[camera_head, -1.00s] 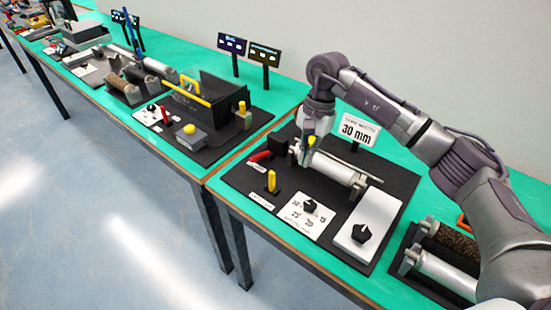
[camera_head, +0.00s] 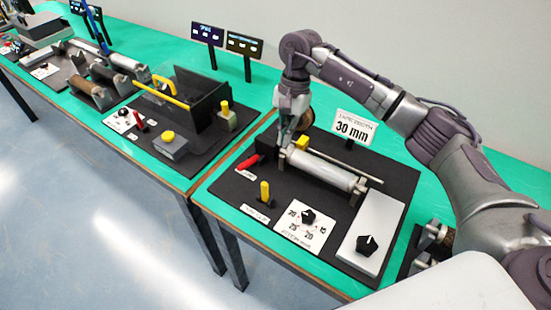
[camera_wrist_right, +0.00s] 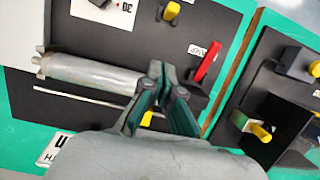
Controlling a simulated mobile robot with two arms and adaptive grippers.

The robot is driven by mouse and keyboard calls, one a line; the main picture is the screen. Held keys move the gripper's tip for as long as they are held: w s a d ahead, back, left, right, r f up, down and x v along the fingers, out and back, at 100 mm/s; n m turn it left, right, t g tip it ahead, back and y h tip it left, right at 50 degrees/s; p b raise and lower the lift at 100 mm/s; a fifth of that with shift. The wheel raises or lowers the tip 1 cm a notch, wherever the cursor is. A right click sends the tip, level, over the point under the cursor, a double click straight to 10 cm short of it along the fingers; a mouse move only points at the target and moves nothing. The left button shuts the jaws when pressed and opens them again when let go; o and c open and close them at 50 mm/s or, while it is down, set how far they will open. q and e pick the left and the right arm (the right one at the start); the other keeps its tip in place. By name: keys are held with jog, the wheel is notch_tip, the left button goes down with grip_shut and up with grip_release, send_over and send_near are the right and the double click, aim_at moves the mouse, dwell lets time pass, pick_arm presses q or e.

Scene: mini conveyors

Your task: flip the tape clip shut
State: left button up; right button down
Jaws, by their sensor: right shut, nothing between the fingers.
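The nearest board (camera_head: 232,190) carries a pale roller (camera_head: 325,171) lying across it. An upright yellow lever (camera_head: 264,190) stands at its front left with a white label (camera_head: 255,214) that is too small to read surely; I cannot tell whether this is the tape clip. A red lever (camera_head: 249,162) lies behind it. A small yellow part (camera_head: 302,142) shows behind the roller's left end. My right gripper (camera_head: 283,151) points down by that end, shut and empty. In the right wrist view its fingertips (camera_wrist_right: 161,70) are between roller (camera_wrist_right: 95,75) and red lever (camera_wrist_right: 206,62). My left gripper is out of view.
A white dial plate (camera_head: 302,224) and a pale block with a black knob (camera_head: 367,243) occupy the board's front right. The tape width sign (camera_head: 355,128) reads 30 mm and stands behind. Another board with a dark open box (camera_head: 205,95) is to the left.

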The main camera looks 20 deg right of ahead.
aim_at(265, 192)
jog(key=p+x, duration=0.3)
jog(key=x, duration=0.6)
jog(key=shift+a+f, duration=0.2)
jog(key=shift+f, duration=0.05)
jog(key=shift+s+a+r+p, duration=0.1)
jog(key=shift+s+a+p, duration=0.6)
jog(key=shift+a+p, duration=0.25)
jog(key=shift+s+a, duration=0.4)
jog(key=shift+a, duration=0.05)
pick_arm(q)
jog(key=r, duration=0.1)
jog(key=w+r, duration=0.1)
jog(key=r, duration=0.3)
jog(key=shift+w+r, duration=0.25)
